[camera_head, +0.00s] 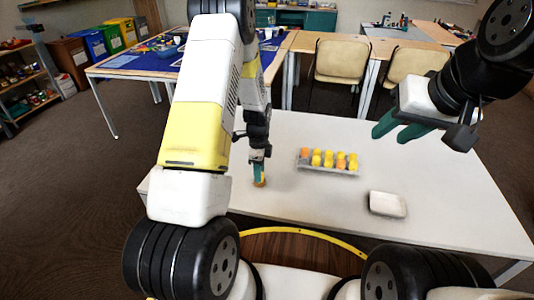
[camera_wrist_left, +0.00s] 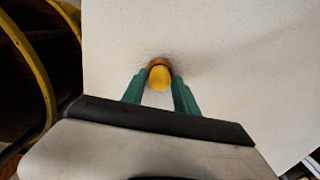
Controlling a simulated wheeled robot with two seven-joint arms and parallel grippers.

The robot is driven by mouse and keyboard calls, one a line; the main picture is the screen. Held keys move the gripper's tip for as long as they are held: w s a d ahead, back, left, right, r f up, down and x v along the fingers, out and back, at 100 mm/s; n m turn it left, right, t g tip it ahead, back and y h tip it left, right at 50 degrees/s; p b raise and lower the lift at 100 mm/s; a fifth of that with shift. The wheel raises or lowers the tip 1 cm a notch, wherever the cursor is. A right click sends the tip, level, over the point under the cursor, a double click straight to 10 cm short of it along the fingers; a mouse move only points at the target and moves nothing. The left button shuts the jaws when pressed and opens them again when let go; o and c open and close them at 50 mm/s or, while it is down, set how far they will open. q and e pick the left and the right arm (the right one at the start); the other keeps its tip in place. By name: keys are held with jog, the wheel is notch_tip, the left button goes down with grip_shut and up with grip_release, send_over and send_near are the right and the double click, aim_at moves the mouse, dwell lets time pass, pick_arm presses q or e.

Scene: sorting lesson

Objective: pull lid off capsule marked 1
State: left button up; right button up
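A capsule with a yellow lid (camera_wrist_left: 160,78) and an orange-brown lower part (camera_wrist_left: 160,62) stands on the white table in the left wrist view. Its orange part (camera_head: 259,183) shows below my left gripper in the head view. My left gripper (camera_head: 259,174) points down at it. In the left wrist view the two green fingers of this gripper (camera_wrist_left: 161,85) are on either side of the capsule, with small gaps. No number is readable on it. My right gripper (camera_head: 396,130) is open and empty, above the table's right part.
A grey rack (camera_head: 330,172) holds several yellow and orange capsules (camera_head: 328,157) in the middle of the table. A small white tray (camera_head: 387,204) lies nearer me to the right. The white table (camera_head: 300,205) is bare between them and my left gripper.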

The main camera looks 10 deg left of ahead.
pick_arm(q)
jog(key=c, duration=0.5)
jog(key=shift+r, duration=3.5)
jog(key=n, duration=0.1)
jog(key=s+r+n, duration=0.1)
jog(key=n, duration=0.3)
jog(key=shift+s+d+r, duration=0.15)
jog(key=shift+s, duration=0.1)
jog(key=s+r+n, duration=0.2)
jog(key=s+n, duration=0.2)
jog(key=n, duration=0.9)
jog(key=w+d+m, duration=0.2)
jog(key=d+m, duration=0.1)
jog(key=d, duration=0.1)
jog(key=w+d+r+m, duration=0.1)
jog(key=w+d+m, duration=0.2)
jog(key=d, duration=0.1)
jog(key=w+d+m, duration=0.2)
jog(key=d, duration=0.2)
jog(key=shift+w+d+r+m, duration=0.15)
jog(key=shift+d+r+m, duration=0.1)
jog(key=shift+d+m, duration=0.15)
